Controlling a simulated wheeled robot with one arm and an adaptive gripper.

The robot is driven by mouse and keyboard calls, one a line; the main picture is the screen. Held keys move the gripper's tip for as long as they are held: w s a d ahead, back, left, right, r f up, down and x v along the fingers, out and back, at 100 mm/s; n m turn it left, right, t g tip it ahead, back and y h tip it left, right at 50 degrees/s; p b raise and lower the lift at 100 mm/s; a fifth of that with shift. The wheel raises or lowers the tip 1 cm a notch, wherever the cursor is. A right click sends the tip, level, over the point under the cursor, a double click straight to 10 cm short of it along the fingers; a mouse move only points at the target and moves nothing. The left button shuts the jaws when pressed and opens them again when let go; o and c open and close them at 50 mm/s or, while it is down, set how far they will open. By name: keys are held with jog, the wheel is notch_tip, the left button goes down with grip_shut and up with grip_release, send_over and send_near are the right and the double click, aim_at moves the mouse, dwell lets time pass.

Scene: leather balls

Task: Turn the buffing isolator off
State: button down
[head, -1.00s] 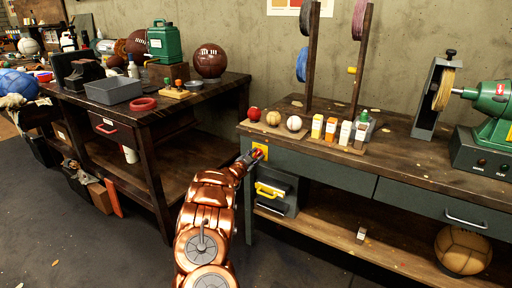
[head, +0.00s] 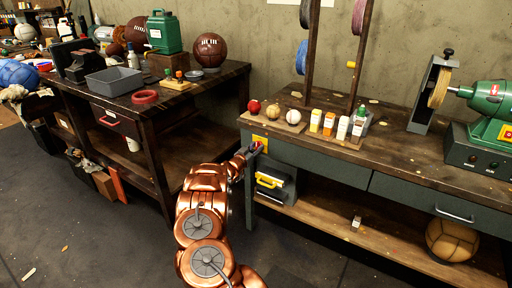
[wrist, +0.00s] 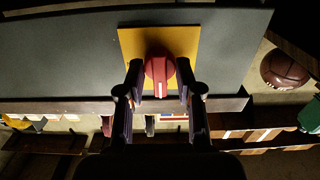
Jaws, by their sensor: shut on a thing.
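The buffing isolator is a red rotary knob (wrist: 160,73) on a yellow plate (wrist: 190,42), fixed to the front left end of the grey-fronted bench. The yellow plate also shows in the head view (head: 259,139), with my gripper covering part of the knob. In the wrist view, a white mark sits on the knob's end nearest the bottom of the picture. My gripper (wrist: 160,78) has one finger on each side of the knob's grip and is shut on it. It also shows in the head view (head: 252,151). The green buffing machine (head: 492,110) stands at the bench's right end.
A grey case with a yellow handle (head: 270,182) is just below the isolator. Small balls and bottles stand on a board (head: 310,132) above it. A second bench (head: 200,93) is at the left. The floor in front (head: 110,240) is mostly clear.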

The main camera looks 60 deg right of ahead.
jog(key=shift+f, duration=0.1)
jog(key=c, duration=1.2)
grip_release()
jog(key=shift+o, duration=0.2)
jog(key=shift+a, duration=0.1)
jog(key=a, duration=1.1)
jog(key=shift+s+a, duration=0.25)
jog(key=shift+a, duration=0.15)
